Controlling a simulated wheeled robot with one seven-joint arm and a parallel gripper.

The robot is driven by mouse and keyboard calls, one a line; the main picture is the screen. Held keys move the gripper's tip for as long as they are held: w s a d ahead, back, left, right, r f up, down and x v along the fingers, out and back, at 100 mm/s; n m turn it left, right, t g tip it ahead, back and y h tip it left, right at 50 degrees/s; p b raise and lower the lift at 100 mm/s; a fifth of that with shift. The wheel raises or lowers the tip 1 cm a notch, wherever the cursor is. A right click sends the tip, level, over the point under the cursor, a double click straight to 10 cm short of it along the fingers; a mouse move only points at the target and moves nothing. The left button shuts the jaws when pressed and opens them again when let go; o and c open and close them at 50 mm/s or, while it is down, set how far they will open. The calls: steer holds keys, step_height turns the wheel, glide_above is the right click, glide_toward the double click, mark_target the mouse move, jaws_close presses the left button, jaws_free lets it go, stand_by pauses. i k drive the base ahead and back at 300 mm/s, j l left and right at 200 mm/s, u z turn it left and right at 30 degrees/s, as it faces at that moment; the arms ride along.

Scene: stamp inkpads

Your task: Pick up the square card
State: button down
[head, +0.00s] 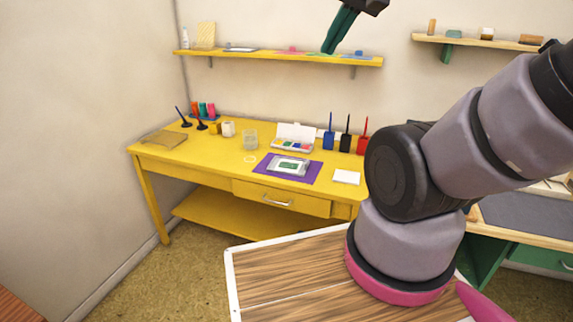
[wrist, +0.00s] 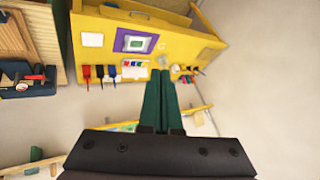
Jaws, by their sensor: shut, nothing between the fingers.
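The square card (head: 346,177) is a flat white square lying on the yellow table (head: 215,151), to the right of a purple mat. In the wrist view the card (wrist: 92,40) shows at the upper left on the yellow surface. My gripper (head: 328,51) has green fingers and is raised high near the yellow wall shelf, far above and apart from the card. In the wrist view its two fingers (wrist: 161,74) are together with nothing between them.
The purple mat (head: 262,170) carries a stamp inkpad (head: 289,166). Behind it stand a paint box (head: 293,138) and blue, black and red holders (head: 362,145). A cup (head: 228,129) and a clear container (head: 250,139) stand left. The yellow shelf (head: 225,52) is close to my gripper.

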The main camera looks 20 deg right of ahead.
mark_target(288, 166)
steer(key=i+j, duration=0.65)
steer(key=i, duration=0.3)
steer(key=i+j+z, duration=0.1)
steer(key=z, duration=0.3)
steer(key=i+j+z, duration=0.15)
steer(key=z, duration=0.25)
steer(key=j+z, duration=0.15)
steer(key=z, duration=0.25)
steer(key=i+j, duration=0.05)
